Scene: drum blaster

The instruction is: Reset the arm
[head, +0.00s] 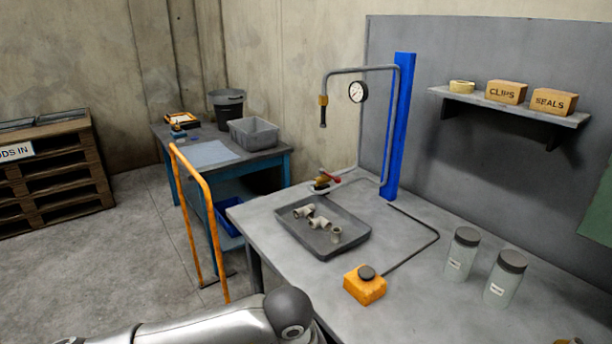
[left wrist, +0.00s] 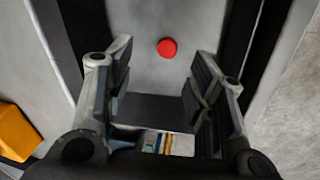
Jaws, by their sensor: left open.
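My left gripper (left wrist: 163,80) is open in the left wrist view, with nothing between its fingers. A silver arm link of mine (head: 190,322) with a dark joint crosses the bottom left of the head view; no gripper shows there. My right gripper is in neither view. A round red spot (left wrist: 167,47) on a pale grey surface shows beyond the left fingertips, apart from them; I cannot tell what it belongs to.
The grey bench holds a tray (head: 285,232) of pipe fittings, an orange box with a dark knob (head: 365,287) and two lidded jars (head: 462,255). A blue post (head: 398,130) with pipework rises behind. An orange rail (head: 190,215) stands left of the bench.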

